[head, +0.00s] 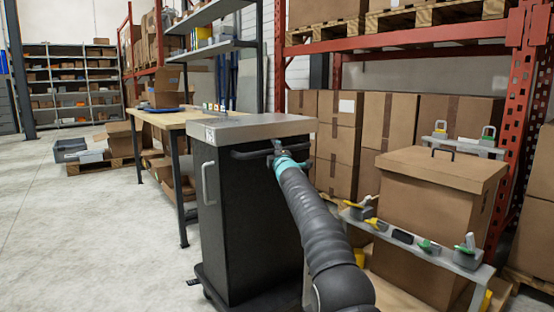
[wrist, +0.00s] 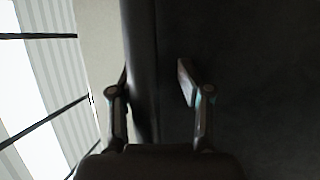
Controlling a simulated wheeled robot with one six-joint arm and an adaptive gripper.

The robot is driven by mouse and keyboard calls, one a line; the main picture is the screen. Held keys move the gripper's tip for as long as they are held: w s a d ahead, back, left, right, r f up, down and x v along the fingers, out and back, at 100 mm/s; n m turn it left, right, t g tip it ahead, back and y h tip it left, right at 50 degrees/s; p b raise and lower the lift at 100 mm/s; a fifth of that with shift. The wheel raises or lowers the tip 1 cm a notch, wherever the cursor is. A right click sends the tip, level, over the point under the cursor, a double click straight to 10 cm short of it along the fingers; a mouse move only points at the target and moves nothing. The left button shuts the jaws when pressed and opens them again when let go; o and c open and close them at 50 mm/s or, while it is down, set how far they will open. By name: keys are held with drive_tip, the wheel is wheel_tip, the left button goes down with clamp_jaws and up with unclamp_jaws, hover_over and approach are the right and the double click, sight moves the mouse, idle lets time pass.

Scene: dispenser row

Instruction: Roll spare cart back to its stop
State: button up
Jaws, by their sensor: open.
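The cart (head: 245,215) is a tall dark cabinet with a grey top (head: 255,127), a low dark base and a pale vertical handle (head: 208,183) on its left face. A dark push bar (head: 250,154) runs under the top's edge on the side facing my arm. My gripper (head: 279,152) is at this bar. In the wrist view the bar (wrist: 143,70) passes between the two open fingers of my gripper (wrist: 158,95), closer to the left finger. I cannot tell whether either finger touches it. I cannot identify the stop.
A wooden workbench (head: 160,117) stands just behind the cart. Red racking (head: 510,120) with boxes is at the right, with a low shelf (head: 410,242) of small dispensers before a large carton (head: 430,195). The floor (head: 90,230) at the left is clear.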

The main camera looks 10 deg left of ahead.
drive_tip(key=shift+b+v, duration=1.2)
drive_tip(key=shift+b, duration=0.85)
drive_tip(key=shift+s+a+r, duration=0.1)
drive_tip(key=shift+s, duration=0.1)
drive_tip(key=shift+s+p, duration=0.45)
drive_tip(key=shift+p, duration=0.05)
drive_tip(key=b+v, duration=0.2)
drive_tip(key=v, duration=1)
drive_tip(key=shift+d+f, duration=0.25)
drive_tip(key=shift+d, duration=0.05)
drive_tip(key=shift+s, duration=0.1)
drive_tip(key=v, duration=1.1)
drive_tip(key=shift+s+d+f, duration=0.15)
drive_tip(key=shift+s+d, duration=0.05)
drive_tip(key=shift+s, duration=0.15)
